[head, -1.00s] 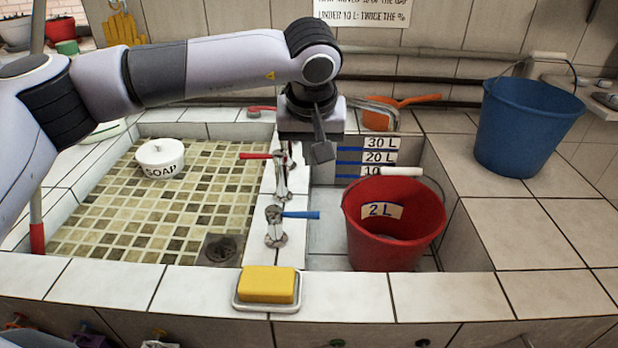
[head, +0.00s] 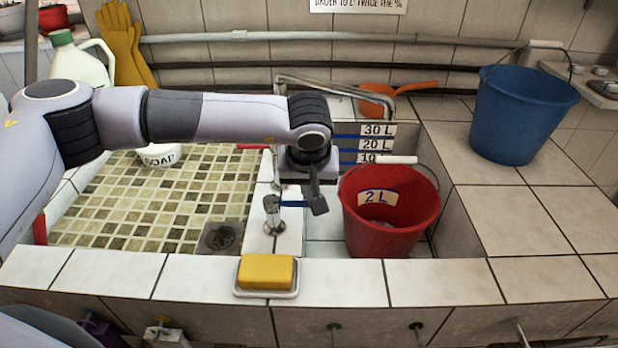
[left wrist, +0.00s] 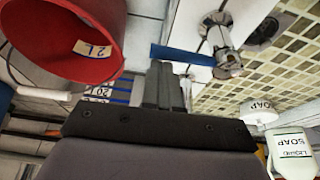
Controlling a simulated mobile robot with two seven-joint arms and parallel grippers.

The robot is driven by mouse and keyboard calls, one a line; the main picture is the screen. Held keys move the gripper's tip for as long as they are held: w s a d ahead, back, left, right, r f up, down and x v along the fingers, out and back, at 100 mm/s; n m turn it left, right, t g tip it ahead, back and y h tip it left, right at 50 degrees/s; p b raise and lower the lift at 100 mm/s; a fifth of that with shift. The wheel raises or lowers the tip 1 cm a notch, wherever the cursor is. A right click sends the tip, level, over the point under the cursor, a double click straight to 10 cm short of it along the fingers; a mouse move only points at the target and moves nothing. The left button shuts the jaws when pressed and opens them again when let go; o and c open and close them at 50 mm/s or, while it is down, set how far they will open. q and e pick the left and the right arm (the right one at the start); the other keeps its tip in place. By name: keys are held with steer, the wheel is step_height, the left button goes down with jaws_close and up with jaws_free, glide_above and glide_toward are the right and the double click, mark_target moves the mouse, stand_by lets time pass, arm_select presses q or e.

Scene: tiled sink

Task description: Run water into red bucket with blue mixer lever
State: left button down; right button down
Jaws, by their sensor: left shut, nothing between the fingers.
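The red bucket (head: 375,238), labelled 2 L, stands upright in the right basin. The blue mixer lever (head: 293,204) sticks out to the right from its metal tap body (head: 272,215) on the tiled divider. My left gripper (head: 318,204) is shut and empty, pointing down by the lever's free end. In the left wrist view the fingers (left wrist: 163,85) lie close to the blue lever (left wrist: 178,55); I cannot tell whether they touch. The red bucket (left wrist: 65,30) also shows there. No running water shows. My right gripper is not in view.
A metal spout (head: 340,83) bends over behind my arm. A red lever (head: 252,146) is partly hidden by it. A yellow soap bar (head: 266,271) sits on the front ledge. A blue bucket (head: 520,115) stands on the right counter. The left basin floor is mostly clear.

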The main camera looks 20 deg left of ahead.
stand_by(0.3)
arm_select(q)
steer(key=shift+s+d+f+m+b, duration=0.1)
steer(key=shift+s+f+m+b, duration=0.1)
steer(key=shift+s+m+b, duration=0.4)
steer(key=shift+d+r+h+b, duration=0.15)
steer(key=shift+h+b, duration=0.15)
steer(key=shift+b, duration=0.2)
steer(key=shift+r, duration=0.1)
